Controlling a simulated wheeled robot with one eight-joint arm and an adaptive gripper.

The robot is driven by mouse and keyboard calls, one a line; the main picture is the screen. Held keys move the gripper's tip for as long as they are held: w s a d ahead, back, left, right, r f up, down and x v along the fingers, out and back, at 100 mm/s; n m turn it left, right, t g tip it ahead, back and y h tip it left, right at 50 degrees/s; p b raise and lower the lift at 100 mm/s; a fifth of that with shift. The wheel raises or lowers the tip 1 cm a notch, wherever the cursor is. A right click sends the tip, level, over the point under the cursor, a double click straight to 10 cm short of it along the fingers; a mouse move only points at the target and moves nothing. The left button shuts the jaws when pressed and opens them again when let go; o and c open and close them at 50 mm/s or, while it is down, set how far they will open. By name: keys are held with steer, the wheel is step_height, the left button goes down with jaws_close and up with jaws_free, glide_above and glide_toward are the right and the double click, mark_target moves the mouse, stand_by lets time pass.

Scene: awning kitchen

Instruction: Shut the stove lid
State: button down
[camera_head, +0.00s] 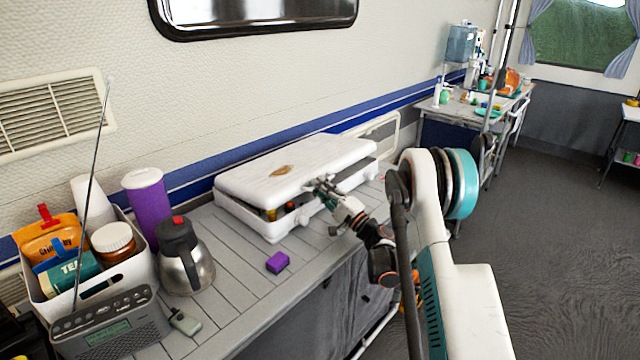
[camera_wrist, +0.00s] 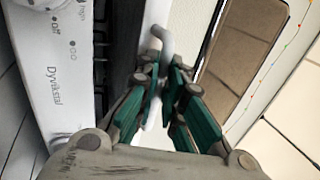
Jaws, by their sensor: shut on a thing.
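The white stove (camera_head: 255,218) stands on the slatted counter against the wall. Its white lid (camera_head: 310,160), with a brown mark on top, is lowered almost flat, and a dark gap shows along its front edge. My gripper (camera_head: 325,188) is at the front edge of the lid. The stove's white front panel (camera_wrist: 50,75) with printed marks fills the left of that view. The fingers partly hide the handle.
A purple block (camera_head: 277,262) lies on the counter in front of the stove. A steel kettle (camera_head: 185,260), a purple cup (camera_head: 147,205), a white bin (camera_head: 135,270) and a radio (camera_head: 110,325) with a raised antenna crowd the left end.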

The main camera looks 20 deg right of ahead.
steer(key=shift+w+a+f, duration=0.1)
steer(key=shift+a+f, duration=0.1)
steer(key=shift+f, duration=0.5)
steer(key=c, duration=2)
jaws_free()
steer(key=shift+w+a+f+y, duration=0.15)
steer(key=shift+w+y, duration=0.05)
steer(key=shift+y, duration=0.1)
steer(key=shift+s+d, duration=0.1)
steer(key=shift+d, duration=0.15)
steer(key=v, duration=1.2)
steer(key=shift+a, duration=0.1)
